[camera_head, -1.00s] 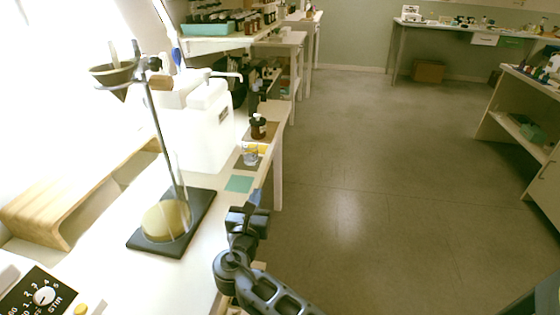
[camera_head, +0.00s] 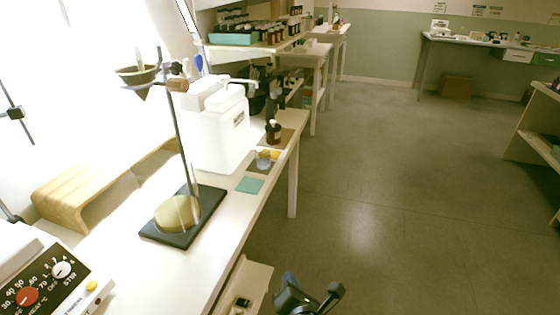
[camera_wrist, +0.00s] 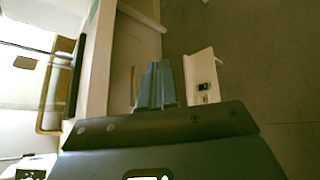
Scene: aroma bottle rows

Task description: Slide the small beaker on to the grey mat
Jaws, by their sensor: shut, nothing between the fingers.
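The small clear beaker (camera_head: 263,160) stands on the bench near its right edge, in the middle of the head view. It appears to stand on the small grey mat (camera_head: 253,169), though its base is too small to make out exactly. My gripper (camera_head: 308,296) is low at the bottom of the head view, right of the bench and well away from the beaker. In the wrist view its blue-grey fingers (camera_wrist: 157,82) are together with nothing between them. The beaker cannot be made out in the wrist view.
A teal mat (camera_head: 250,186) lies in front of the beaker. A white container (camera_head: 217,130) and a stand with a dark base (camera_head: 184,216) are left. The floor to the right is clear.

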